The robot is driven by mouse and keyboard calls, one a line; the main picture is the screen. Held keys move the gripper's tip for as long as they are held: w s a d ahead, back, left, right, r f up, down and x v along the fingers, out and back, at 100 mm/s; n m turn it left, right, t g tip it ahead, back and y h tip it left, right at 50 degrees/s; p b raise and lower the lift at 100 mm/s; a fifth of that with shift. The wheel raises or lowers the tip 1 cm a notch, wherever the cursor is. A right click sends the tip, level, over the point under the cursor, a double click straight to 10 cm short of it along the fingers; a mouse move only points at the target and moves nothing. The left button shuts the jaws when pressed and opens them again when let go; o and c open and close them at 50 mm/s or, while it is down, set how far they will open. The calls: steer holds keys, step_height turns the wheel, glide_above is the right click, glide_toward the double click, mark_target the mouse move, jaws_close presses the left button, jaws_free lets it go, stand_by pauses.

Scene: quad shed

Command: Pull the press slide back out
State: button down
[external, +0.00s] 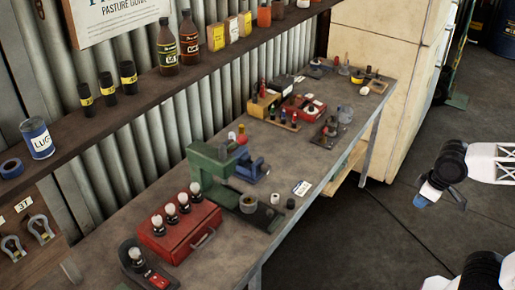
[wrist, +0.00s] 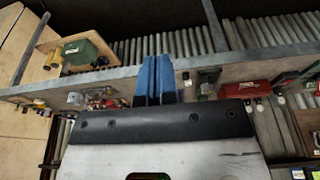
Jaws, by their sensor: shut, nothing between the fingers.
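A green press (external: 207,171) stands on the bench in the external view, between a red box and a small blue device (external: 250,170). I cannot clearly tell which part is its slide. The press appears small and partly hidden in the wrist view (wrist: 207,80). My gripper (external: 420,201) hangs at the right over the floor, well clear of the bench and the press. In the wrist view its blue fingers (wrist: 155,66) are together with nothing between them.
A red box (external: 180,234) with several white-topped knobs sits in front of the press. A shelf with bottles (external: 167,45) runs above the bench (external: 335,178). Open floor separates my arm from the bench.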

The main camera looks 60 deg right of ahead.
steer(key=c, duration=1.8)
jaws_free()
steer(key=o, duration=0.5)
steer(key=shift+w, duration=0.1)
steer(key=shift+c, duration=0.2)
steer(key=o, duration=0.4)
steer(key=shift+w+a+r, duration=0.1)
steer(key=shift+w+r, duration=0.15)
steer(key=shift+w, duration=0.35)
steer(key=m+g, duration=0.3)
steer(key=m, duration=0.6)
glide_above(270, 211)
steer(key=f, duration=0.9)
steer(key=shift+s+d+f, duration=0.25)
steer(key=shift+w+a+f, duration=0.15)
steer(key=shift+w+f, duration=0.05)
steer(key=shift+w, duration=0.05)
steer(key=shift+f, duration=0.1)
steer(key=shift+f, duration=3.8)
